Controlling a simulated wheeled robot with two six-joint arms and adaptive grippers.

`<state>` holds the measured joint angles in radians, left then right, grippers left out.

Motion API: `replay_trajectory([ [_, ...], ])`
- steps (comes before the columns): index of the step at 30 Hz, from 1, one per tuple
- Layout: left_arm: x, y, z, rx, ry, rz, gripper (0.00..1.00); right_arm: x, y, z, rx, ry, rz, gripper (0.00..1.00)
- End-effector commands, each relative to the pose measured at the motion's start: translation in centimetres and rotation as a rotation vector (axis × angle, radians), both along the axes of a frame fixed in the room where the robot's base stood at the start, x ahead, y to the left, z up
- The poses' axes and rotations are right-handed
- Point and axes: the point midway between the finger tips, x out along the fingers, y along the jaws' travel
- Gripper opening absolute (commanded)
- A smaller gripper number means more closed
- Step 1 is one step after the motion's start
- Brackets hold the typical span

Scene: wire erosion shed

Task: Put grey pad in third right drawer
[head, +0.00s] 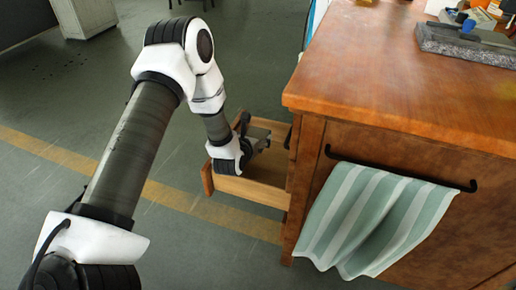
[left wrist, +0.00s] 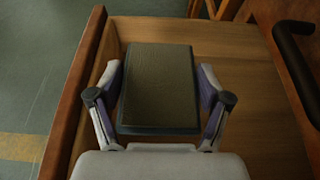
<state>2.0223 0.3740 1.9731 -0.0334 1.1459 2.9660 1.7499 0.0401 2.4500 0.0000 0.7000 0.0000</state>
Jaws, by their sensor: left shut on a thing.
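The grey pad (left wrist: 158,88) is a dark, flat rectangular block in the left wrist view. My left gripper (left wrist: 160,103) is shut on it, one finger on each long side. The gripper (head: 256,148) reaches into an open wooden drawer (head: 247,190), which also shows in the left wrist view (left wrist: 255,130). The pad is over the drawer's floor; I cannot tell whether it touches it. In the head view the pad is mostly hidden by the gripper. My right gripper is not in view.
The drawer sticks out from the left side of a wooden bench (head: 400,70). A striped towel (head: 365,220) hangs from a black rail (head: 400,170) on the bench's near side. A speckled grey slab (head: 465,45) and small items lie on top. The floor to the left is clear.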

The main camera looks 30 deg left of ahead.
Motion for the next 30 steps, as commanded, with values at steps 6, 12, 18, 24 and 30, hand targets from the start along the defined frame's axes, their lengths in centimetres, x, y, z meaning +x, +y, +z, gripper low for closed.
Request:
replay_trajectory([
  [6, 0.7, -0.3, -3.7, 0.001, -0.001, -0.001, 0.3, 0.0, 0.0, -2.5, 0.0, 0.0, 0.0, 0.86],
  [12, 0.8, -0.3, -3.5, 0.001, -0.003, -0.001, 0.3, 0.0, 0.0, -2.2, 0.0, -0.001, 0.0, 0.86],
  [18, 0.7, -0.3, -4.0, 0.001, -0.002, -0.001, 0.3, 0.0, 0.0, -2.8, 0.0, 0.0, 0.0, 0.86],
  [24, 0.7, -0.3, -4.6, 0.001, -0.002, -0.001, 0.3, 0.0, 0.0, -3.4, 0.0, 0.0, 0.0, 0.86],
  [30, 0.7, -0.3, -4.7, 0.001, -0.002, -0.001, 0.3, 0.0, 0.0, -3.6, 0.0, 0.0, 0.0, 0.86],
])
